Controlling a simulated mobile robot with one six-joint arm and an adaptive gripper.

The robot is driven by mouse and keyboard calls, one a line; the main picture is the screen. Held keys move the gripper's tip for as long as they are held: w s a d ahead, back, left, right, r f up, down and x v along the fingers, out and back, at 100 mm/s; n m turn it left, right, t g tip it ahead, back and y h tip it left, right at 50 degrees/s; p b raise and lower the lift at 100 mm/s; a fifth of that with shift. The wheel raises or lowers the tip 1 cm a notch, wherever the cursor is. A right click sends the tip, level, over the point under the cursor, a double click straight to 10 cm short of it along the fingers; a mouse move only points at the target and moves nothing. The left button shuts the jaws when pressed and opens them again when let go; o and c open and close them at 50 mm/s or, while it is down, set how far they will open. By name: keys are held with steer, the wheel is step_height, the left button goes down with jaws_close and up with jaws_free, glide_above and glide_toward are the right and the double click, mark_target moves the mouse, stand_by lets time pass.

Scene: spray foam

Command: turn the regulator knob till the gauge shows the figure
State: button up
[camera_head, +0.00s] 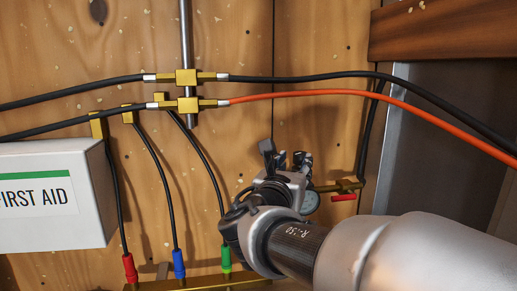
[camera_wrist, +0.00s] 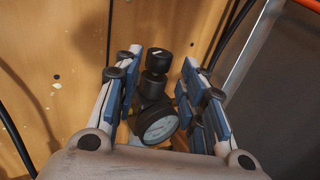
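The regulator knob (camera_wrist: 158,60) is a black cylinder with a small light mark on its top. It shows in the wrist view between the two fingers of my gripper (camera_wrist: 152,72). The fingers have blue pads and stand apart, with a visible space on both sides of the knob. The round gauge (camera_wrist: 160,126) with a pale dial sits below the knob. Its figures and needle are too small to read. In the head view my gripper (camera_head: 285,160) is in front of the wooden wall and hides most of the regulator.
A white first aid box (camera_head: 52,200) is on the left. Black hoses (camera_head: 75,90) and an orange hose (camera_head: 330,93) cross the wall through brass fittings (camera_head: 187,77). A red-handled valve (camera_head: 343,197) is just right of my gripper. Red, blue and green connectors (camera_head: 179,263) stand below.

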mark_target(302, 152)
steer(key=x, duration=1.2)
steer(key=shift+w+d+p, duration=0.15)
steer(key=shift+w+p, duration=0.15)
steer(key=shift+p, duration=0.1)
steer(key=shift+c, duration=0.4)
steer(key=shift+f, duration=0.1)
jaws_close()
